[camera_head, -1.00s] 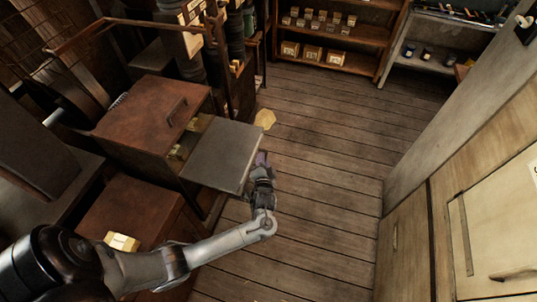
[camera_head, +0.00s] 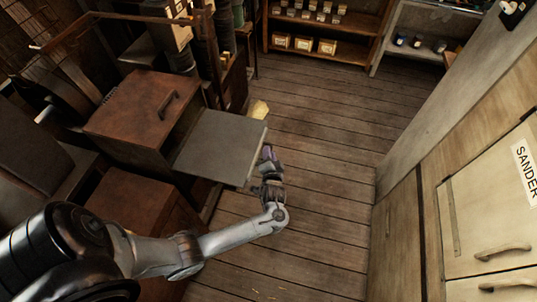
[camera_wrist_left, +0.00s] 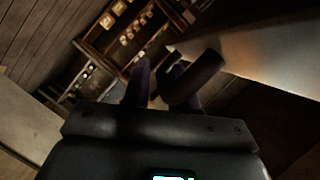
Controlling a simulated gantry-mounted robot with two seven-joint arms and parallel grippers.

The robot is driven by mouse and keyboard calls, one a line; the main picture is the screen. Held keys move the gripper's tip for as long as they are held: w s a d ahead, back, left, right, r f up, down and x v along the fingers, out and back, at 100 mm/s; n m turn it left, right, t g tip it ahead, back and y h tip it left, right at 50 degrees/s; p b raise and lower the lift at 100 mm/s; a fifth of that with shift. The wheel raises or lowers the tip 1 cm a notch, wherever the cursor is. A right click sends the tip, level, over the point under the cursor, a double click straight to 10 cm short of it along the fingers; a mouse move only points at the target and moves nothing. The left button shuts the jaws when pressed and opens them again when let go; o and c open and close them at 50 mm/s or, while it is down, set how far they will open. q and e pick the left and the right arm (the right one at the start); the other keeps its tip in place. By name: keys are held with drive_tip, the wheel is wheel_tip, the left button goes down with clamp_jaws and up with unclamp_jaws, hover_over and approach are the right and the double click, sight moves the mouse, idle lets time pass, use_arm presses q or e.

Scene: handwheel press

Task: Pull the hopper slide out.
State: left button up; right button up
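The hopper slide (camera_head: 220,145) is a flat grey plate sticking out to the right from the brown metal box (camera_head: 135,118). My left gripper (camera_head: 268,154) is just beyond the slide's outer edge, with its purple fingers upright. In the left wrist view the two fingers (camera_wrist_left: 158,80) stand apart with background showing between them. A thick dark curved handle (camera_wrist_left: 200,78) crosses in front of the right finger, at the edge of a pale plate. Whether they touch cannot be told. My right gripper is not in view.
A second brown cabinet (camera_head: 130,215) stands below the box. A yellow item (camera_head: 260,108) lies behind the slide's far corner. Pale cabinets (camera_head: 490,215) line the right side, and a wooden shelf (camera_head: 320,50) stands at the back. The plank floor (camera_head: 320,150) between is clear.

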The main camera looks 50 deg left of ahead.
use_arm(q)
drive_tip(key=shift+d+r, duration=0.1)
idle(0.3)
drive_tip(key=v, duration=1)
drive_tip(key=shift+s+d, duration=0.2)
